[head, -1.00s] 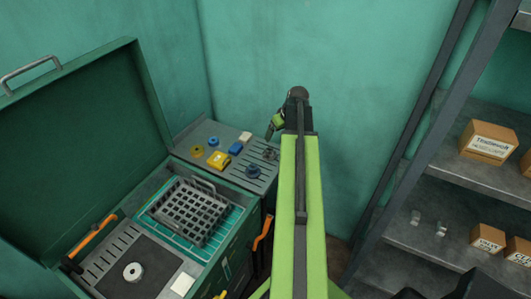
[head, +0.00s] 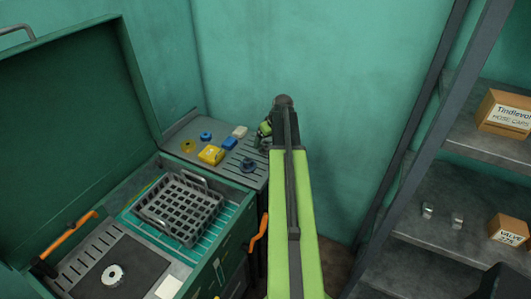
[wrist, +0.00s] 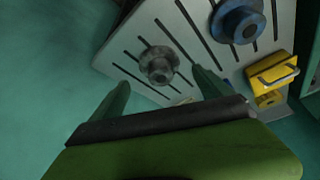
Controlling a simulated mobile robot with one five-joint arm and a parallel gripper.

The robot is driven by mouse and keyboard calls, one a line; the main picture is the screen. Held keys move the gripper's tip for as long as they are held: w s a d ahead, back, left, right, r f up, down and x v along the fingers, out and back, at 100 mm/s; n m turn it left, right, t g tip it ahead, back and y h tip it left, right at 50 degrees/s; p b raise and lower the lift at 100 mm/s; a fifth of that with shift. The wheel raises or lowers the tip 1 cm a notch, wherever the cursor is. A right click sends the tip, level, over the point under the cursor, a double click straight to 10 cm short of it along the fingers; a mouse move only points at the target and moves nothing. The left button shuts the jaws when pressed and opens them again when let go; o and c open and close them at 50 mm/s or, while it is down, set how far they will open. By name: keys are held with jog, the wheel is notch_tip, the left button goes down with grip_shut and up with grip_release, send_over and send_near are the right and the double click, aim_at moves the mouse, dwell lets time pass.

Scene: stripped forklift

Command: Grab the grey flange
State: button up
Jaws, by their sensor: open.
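The grey flange (wrist: 158,65), a round piece with a raised hub, sits on the slotted grey panel (wrist: 125,62) in the wrist view. My gripper (wrist: 160,90) is open and empty, its two green fingers pointing toward the flange, with the flange beyond and between their tips. They do not appear to touch it. In the head view my gripper (head: 265,137) is over the far right part of the panel, and the arm and gripper largely hide the grey flange. A dark blue flange (wrist: 240,22) lies close by and also shows in the head view (head: 248,165).
A yellow part (head: 211,155), blue block (head: 229,143), white block (head: 240,132) and rings share the panel. The open green toolbox (head: 245,200) holds a black basket (head: 180,206). Teal walls stand close behind; a metal shelf (head: 440,240) with boxes stands at right.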

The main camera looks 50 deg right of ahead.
aim_at(266, 143)
jog(key=b+x, duration=0.2)
jog(key=x, duration=0.1)
jog(key=shift+f, duration=0.3)
jog(key=shift+w+r, duration=0.1)
jog(key=shift+r, duration=0.05)
jog(key=shift+c, duration=0.3)
jog(key=c, duration=1.8)
jog(key=shift+c, duration=0.2)
jog(key=shift+r, duration=0.15)
